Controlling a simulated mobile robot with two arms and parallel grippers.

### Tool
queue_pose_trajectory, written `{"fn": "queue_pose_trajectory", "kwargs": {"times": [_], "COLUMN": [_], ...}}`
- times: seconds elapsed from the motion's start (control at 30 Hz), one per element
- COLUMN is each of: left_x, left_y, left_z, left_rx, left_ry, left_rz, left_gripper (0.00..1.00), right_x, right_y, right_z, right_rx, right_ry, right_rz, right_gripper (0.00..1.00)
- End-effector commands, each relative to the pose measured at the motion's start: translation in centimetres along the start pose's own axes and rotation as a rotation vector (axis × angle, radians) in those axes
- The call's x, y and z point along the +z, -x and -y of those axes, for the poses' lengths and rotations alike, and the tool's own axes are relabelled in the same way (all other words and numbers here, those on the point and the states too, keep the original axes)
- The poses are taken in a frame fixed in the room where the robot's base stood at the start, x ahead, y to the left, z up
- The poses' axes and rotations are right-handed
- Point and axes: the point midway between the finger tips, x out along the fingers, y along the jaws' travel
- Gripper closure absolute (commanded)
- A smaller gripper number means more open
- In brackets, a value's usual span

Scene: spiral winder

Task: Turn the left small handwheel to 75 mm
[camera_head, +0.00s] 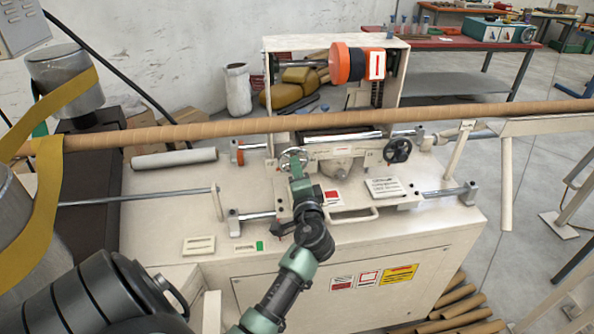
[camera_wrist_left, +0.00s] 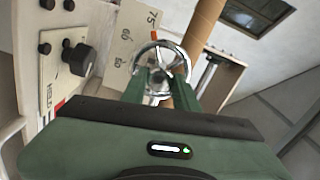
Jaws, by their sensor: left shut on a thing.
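The left small handwheel (camera_head: 293,160) is a silvery spoked wheel on the front of the machine's cross carriage. It also shows in the left wrist view (camera_wrist_left: 181,67), partly covered by the fingers. My left gripper (camera_head: 298,178) is green and reaches it from the front. In the left wrist view its two fingers (camera_wrist_left: 161,82) are shut on the handwheel. Beside the wheel is a pale scale plate (camera_wrist_left: 121,45) with 75 at its upper end and lower numbers below, too small to read surely. A small orange pointer (camera_wrist_left: 154,36) sits close to the 75. My right gripper is not in view.
A dark handwheel (camera_head: 398,150) sits right on the same carriage. A long brown tube (camera_head: 220,130) crosses behind. A black knob (camera_wrist_left: 80,58) on a panel is left of the wheel in the left wrist view. A pale handle bar (camera_head: 352,217) lies right of the gripper.

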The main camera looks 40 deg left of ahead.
Motion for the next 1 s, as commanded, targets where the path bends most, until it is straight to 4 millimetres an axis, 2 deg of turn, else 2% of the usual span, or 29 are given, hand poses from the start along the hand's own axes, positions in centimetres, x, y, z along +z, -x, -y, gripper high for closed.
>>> {"fn": "queue_pose_trajectory", "kwargs": {"times": [0.17, 0.2, 0.27, 0.63, 1.0], "left_x": [0.0, 0.0, 0.0, 0.0, 0.0], "left_y": [0.0, 0.0, 0.0, 0.5, 6.2], "left_z": [-0.1, -0.1, -0.1, -0.2, -0.4], "left_rx": [0.002, 0.002, 0.002, 0.002, 0.003], "left_ry": [-0.004, -0.004, -0.003, 0.000, 0.000], "left_rz": [-0.001, -0.001, -0.001, -0.001, -0.001], "left_gripper": [1.00, 0.62, 0.49, 0.49, 0.49], "right_x": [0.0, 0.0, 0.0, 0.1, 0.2], "right_y": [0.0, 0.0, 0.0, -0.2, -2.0], "right_z": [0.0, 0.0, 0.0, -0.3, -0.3], "right_rx": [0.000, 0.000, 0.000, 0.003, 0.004], "right_ry": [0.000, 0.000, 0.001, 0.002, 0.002], "right_rz": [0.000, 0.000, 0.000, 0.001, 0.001], "right_gripper": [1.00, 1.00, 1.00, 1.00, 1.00]}}
